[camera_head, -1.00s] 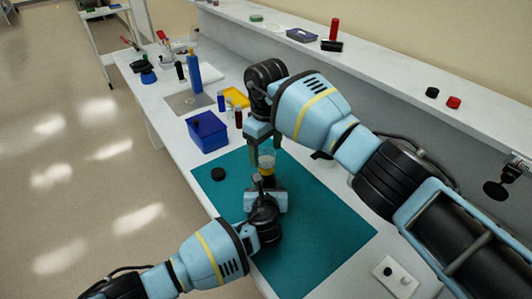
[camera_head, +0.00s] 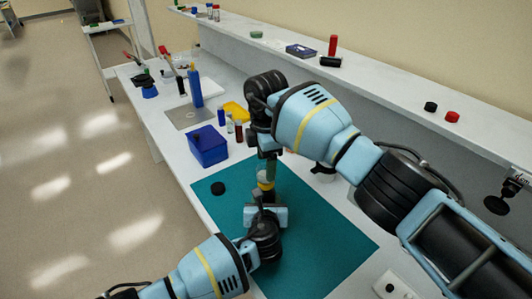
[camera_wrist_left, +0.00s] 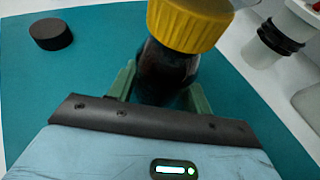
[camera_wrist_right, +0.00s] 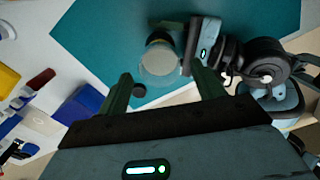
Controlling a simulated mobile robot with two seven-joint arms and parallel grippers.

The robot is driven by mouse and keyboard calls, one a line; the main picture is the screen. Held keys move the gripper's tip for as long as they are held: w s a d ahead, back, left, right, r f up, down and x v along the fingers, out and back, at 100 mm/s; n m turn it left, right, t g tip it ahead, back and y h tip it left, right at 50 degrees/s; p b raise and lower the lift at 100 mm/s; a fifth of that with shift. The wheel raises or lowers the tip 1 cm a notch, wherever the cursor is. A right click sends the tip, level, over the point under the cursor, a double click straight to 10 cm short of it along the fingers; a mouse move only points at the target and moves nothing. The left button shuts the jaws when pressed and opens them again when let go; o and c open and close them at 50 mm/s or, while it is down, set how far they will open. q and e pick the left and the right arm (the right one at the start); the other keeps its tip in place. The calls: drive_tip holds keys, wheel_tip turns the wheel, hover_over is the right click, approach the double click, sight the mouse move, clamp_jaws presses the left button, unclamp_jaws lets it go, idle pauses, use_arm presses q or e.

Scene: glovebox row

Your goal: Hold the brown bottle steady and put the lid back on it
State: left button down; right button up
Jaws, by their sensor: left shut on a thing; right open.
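My left gripper (camera_head: 265,207) is shut on the brown bottle (camera_wrist_left: 165,72), which looks very dark and stands upright over the teal mat. A ribbed yellow lid (camera_wrist_left: 190,24) sits at the bottle's top; it also shows in the head view (camera_head: 265,184). A pale, see-through round thing (camera_wrist_right: 160,62) shows above the yellow lid; I cannot tell what it is. My right gripper (camera_wrist_right: 165,90) is open, its fingers pointing down just above the bottle, with nothing held. A black round lid (camera_head: 218,188) lies flat on the mat, left of the bottle.
The teal mat (camera_head: 325,250) has free room to the right and front. A blue box (camera_head: 207,146), small vials and a yellow tray (camera_head: 236,111) stand behind it. A raised shelf (camera_head: 390,95) runs along the wall, carrying small lids and boxes.

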sight(266, 193)
drive_tip(key=n, duration=0.6)
drive_tip(key=shift+r+n, duration=0.3)
drive_tip(key=n, duration=0.6)
drive_tip(key=shift+r, duration=0.25)
drive_tip(key=n, duration=0.6)
drive_tip(key=shift+r+n, duration=0.3)
drive_tip(key=shift+n, duration=0.1)
drive_tip(key=n, duration=0.7)
drive_tip(key=shift+r, duration=0.25)
drive_tip(key=shift+f, duration=4)
